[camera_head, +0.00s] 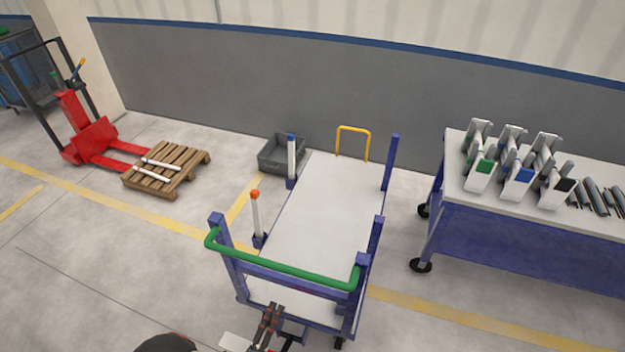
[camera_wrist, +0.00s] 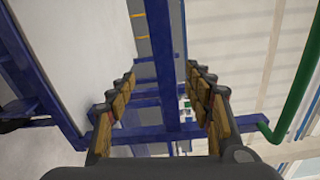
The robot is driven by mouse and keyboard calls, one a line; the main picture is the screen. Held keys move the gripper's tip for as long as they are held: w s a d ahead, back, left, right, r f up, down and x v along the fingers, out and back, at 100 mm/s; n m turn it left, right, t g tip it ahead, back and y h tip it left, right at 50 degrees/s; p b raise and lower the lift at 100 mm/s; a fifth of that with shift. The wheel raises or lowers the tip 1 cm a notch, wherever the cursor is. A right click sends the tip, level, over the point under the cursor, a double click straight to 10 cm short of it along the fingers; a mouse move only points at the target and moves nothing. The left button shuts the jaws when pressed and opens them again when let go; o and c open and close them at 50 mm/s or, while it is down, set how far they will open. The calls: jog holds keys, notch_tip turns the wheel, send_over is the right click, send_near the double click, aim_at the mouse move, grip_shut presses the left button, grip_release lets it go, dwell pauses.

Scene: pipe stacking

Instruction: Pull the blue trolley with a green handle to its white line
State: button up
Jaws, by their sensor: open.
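The blue trolley (camera_head: 328,205) stands in the middle of the head view, with a pale flat deck and blue posts. Its green handle (camera_head: 285,273) spans the near end; it also shows at the right of the wrist view (camera_wrist: 298,88). My gripper (camera_head: 273,312) is at the trolley's near end, below the handle in the picture. In the wrist view my gripper (camera_wrist: 166,85) is open, with a blue bar of the trolley (camera_wrist: 166,65) between its fingers in the picture; contact cannot be told. No white floor line can be made out clearly.
A blue table (camera_head: 540,245) with several pipe parts and holders stands at right. A grey bin (camera_head: 280,158) lies behind the trolley. A wooden pallet (camera_head: 165,178) and a red pallet jack (camera_head: 92,138) are at left. Yellow floor lines (camera_head: 120,213) cross the open floor.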

jog(key=s+d+r+m+g+h, duration=0.1)
jog(key=s+d+m+g+h, duration=0.25)
jog(key=d+m, duration=0.35)
jog(key=s+d+r+m+g+h, duration=0.2)
jog(key=s+d+m+g, duration=0.25)
jog(key=m, duration=0.45)
jog(key=s+d+r+m+g+y, duration=0.1)
jog(key=d+r+m+g+y, duration=0.4)
jog(key=r+m, duration=0.75)
jog(key=s+r+m+g+y, duration=0.2)
jog(key=r+m+g+y, duration=0.3)
jog(key=r+m, duration=0.75)
jog(key=d+r+m+t+y, duration=0.2)
jog(key=d+r+m+t, duration=0.5)
jog(key=d+r, duration=0.4)
notch_tip(320, 180, up, 3)
jog(key=shift+d+r, duration=0.1)
jog(key=shift+d, duration=0.25)
